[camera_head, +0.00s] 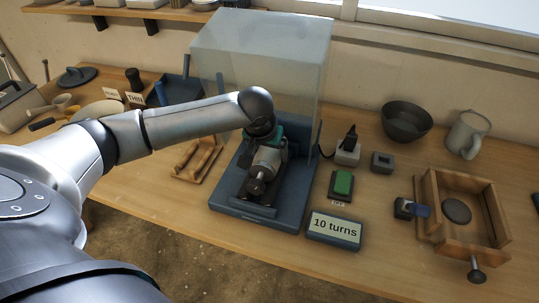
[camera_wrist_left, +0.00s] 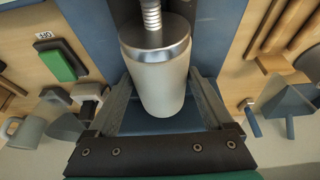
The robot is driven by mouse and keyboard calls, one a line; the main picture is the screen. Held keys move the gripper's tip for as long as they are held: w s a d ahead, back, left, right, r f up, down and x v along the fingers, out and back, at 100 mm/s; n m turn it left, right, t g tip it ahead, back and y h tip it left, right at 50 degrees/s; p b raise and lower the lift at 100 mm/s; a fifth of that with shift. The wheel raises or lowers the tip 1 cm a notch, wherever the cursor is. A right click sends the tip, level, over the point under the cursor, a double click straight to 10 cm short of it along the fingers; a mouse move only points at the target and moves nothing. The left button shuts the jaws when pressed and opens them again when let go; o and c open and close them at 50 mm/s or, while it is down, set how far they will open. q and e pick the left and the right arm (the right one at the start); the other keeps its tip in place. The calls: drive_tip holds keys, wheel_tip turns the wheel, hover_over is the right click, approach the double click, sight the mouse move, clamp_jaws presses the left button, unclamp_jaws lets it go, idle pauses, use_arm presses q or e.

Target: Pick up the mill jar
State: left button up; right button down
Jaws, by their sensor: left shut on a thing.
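The mill jar (camera_wrist_left: 160,88) is a pale grey cylinder with a shiny metal band and a darker end cap in the left wrist view. In the head view the jar (camera_head: 267,160) lies in the blue mill base (camera_head: 228,205), under a raised translucent cover (camera_head: 260,50). My left gripper (camera_head: 267,143) reaches down onto the jar from above, and its fingers are shut on the jar's two sides. A threaded screw (camera_wrist_left: 151,14) meets the jar's capped end; its dark knob (camera_head: 256,187) shows at the front. My right gripper is not in view.
A "10 turns" display (camera_head: 334,228) and a green button (camera_head: 343,184) stand right of the mill. A wooden cradle (camera_head: 197,160) lies to the left. A wooden frame box (camera_head: 465,240), a dark bowl (camera_head: 406,122) and a mug (camera_head: 467,134) stand further right.

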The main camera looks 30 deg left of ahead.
use_arm(q)
clamp_jaws()
drive_tip(key=shift+w+r, duration=0.1)
drive_tip(key=shift+r, duration=0.05)
idle(0.4)
